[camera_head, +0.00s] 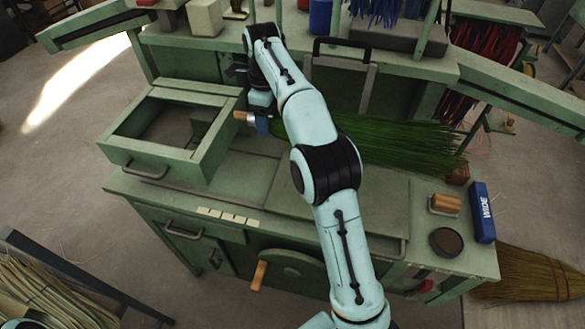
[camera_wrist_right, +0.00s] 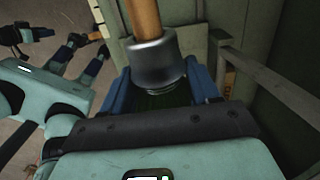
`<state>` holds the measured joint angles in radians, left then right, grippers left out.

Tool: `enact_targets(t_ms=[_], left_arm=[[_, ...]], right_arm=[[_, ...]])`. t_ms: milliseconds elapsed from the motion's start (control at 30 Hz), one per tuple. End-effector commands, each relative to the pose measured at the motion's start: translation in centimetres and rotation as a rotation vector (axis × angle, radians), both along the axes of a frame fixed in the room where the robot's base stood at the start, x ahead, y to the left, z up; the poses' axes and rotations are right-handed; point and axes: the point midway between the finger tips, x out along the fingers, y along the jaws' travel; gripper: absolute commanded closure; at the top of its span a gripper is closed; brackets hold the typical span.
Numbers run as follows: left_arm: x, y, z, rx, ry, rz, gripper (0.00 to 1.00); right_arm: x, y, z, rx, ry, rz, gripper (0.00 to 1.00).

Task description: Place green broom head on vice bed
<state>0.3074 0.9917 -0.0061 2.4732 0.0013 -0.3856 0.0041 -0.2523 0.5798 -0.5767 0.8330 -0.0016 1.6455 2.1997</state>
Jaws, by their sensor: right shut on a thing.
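The green broom head (camera_head: 390,140) lies sideways over the rear of the green workbench, its bristles spreading right. Its short wooden handle stub (camera_head: 240,116) points left and also shows in the right wrist view (camera_wrist_right: 146,18), with a grey metal collar (camera_wrist_right: 152,62) below it. My right gripper (camera_head: 262,118) is shut on the broom head at the collar end; its dark blue fingers (camera_wrist_right: 165,90) sit on both sides. I cannot tell whether the bristles touch the surface. A black-handled frame (camera_head: 340,62) stands behind; I cannot tell which part is the vice bed.
An open green drawer box (camera_head: 170,150) stands on the bench's left. A blue box (camera_head: 482,212), a wooden-topped brush (camera_head: 444,205) and a dark round tin (camera_head: 446,242) sit at the right end. The bench's middle front is mostly clear, with my right arm above it.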

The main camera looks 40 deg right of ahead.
Motion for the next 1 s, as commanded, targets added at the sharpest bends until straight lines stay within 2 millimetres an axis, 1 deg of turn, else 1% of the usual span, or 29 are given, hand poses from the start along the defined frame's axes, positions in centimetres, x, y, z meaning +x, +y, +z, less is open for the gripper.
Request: enact_targets(t_ms=[67,200,333,400,433,533,667,767,900,1000], left_arm=[[0.0,0.0,0.0,0.000,0.000,0.000,0.57],[0.0,0.0,0.0,0.000,0.000,0.000,0.57],[-0.7,0.0,-0.5,0.000,0.008,0.000,0.57],[-1.4,0.0,-1.1,0.000,0.017,0.000,0.57],[-1.6,0.0,-1.3,0.000,0.019,0.000,0.57],[-2.0,0.0,-1.6,0.000,0.023,0.000,0.57],[-2.2,0.0,-1.8,0.000,0.025,0.000,0.57],[-2.4,0.0,-2.0,0.000,0.027,-0.001,0.57],[-3.0,0.0,-2.5,0.000,0.033,-0.001,0.57],[-3.2,0.0,-2.8,0.000,0.036,0.000,0.57]], right_arm=[[-0.1,0.1,-1.3,0.001,0.005,0.000,0.82],[-0.2,0.0,-5.0,0.002,0.007,0.000,0.82],[-0.2,0.0,-8.6,0.000,0.006,0.000,0.82],[-0.3,0.0,-10.5,-0.001,0.007,0.000,0.82],[-0.3,0.0,-11.1,-0.001,0.007,0.000,0.82],[-0.2,0.0,-12.6,0.000,0.005,0.000,0.82],[-0.1,0.0,-13.5,-0.001,0.002,0.001,0.82],[-0.1,0.0,-14.5,-0.001,0.002,0.001,0.82],[-0.2,0.0,-17.1,0.000,0.005,-0.001,0.82],[-0.1,0.0,-18.5,0.000,0.004,0.000,0.82]])
